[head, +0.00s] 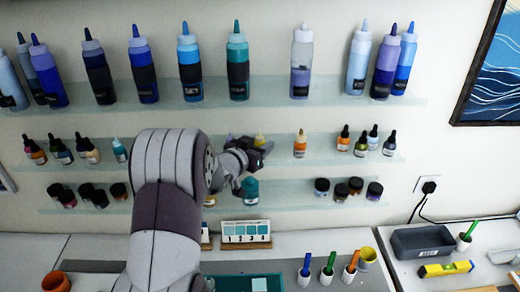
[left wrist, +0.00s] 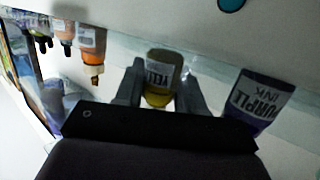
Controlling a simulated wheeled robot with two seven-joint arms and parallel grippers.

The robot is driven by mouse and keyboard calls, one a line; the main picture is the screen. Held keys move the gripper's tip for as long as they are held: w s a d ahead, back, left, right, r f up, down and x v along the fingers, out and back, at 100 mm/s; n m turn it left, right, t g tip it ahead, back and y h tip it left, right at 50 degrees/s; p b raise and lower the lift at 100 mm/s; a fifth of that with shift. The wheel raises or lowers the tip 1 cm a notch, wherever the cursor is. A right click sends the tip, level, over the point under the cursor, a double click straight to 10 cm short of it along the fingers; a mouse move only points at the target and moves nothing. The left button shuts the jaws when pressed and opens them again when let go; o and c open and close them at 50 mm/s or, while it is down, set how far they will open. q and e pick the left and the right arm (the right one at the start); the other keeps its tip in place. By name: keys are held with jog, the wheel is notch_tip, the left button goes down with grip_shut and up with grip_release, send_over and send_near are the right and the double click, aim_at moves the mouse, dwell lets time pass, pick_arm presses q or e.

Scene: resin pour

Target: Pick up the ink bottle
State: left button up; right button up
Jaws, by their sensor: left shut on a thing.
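My left gripper (head: 256,152) is at the middle shelf, its arm covering part of the shelves below. In the left wrist view its two fingers (left wrist: 160,84) close on either side of a small bottle with yellow liquid and a pale label reading "YELL", the yellow ink bottle (left wrist: 163,72). Its top also shows in the head view as a yellow tip (head: 260,140) behind the gripper. A purple ink bottle (left wrist: 258,101) stands beside it, apart from the fingers. Whether the yellow bottle touches the shelf is hidden. My right gripper is out of view.
An orange bottle (head: 300,145) stands to the right on the middle glass shelf (head: 325,160). Tall bottles fill the shelf above and small jars the one below. The counter holds a swatch card (head: 246,233), coloured sticks in small cups and a grey tray (head: 422,241).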

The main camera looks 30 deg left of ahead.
aim_at(261, 143)
pick_arm(q)
notch_tip(261, 143, up, 6)
jog(key=shift+s+d+f+b, duration=0.1)
jog(key=shift+b, duration=0.35)
jog(key=s+d+b, duration=0.4)
jog(key=s+d, duration=0.1)
jog(key=s, duration=0.3)
jog(key=s+d+b, duration=0.5)
jog(key=s, duration=0.3)
jog(key=shift+s+d+r, duration=0.15)
jog(key=shift+s+r, duration=0.15)
jog(key=shift+s, duration=0.05)
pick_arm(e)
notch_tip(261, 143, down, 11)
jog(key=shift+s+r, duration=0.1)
